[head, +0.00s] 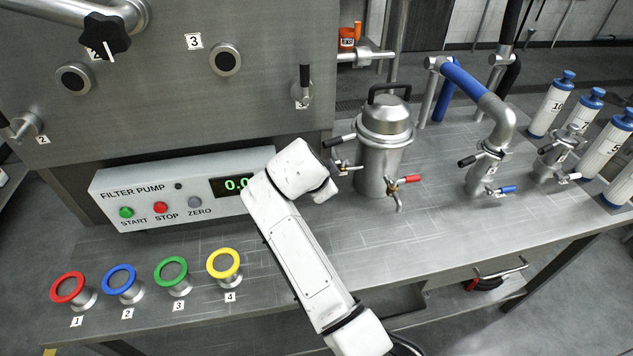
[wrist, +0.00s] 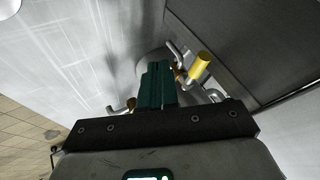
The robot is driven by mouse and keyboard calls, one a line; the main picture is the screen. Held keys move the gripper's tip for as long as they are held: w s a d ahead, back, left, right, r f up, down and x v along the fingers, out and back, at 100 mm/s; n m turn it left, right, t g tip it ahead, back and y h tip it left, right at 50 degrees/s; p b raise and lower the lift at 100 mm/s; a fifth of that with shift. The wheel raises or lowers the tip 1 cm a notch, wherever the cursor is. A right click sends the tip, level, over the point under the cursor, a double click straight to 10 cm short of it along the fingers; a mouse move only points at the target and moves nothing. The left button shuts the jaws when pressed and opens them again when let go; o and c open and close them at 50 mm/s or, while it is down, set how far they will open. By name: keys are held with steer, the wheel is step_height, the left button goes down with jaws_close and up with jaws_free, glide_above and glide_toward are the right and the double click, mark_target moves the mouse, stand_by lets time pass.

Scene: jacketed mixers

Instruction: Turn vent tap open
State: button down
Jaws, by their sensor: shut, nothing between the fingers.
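In the wrist view my gripper (wrist: 157,68) shows its dark green fingers closed together with nothing between them. A tap with a yellow handle (wrist: 200,68) and a brass-coloured body is just right of the fingertips, apart from the handle in the picture; I cannot tell if they touch. No label shows which tap is the vent tap. In the head view the steel vessel (head: 383,150) stands right of my white arm. It has a red-handled tap (head: 406,181) low in front and a small tap (head: 343,167) on its left side. My fingers are hidden there.
A filter pump box (head: 145,205) is left of my arm, with several coloured rings in front, including a yellow one (head: 224,265). A blue-sleeved pipe (head: 465,82) and white bottles (head: 552,107) stand at the right. The bench front between is clear.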

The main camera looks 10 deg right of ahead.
steer(key=v, duration=1)
steer(key=shift+a+b, duration=0.25)
steer(key=shift+b, duration=0.2)
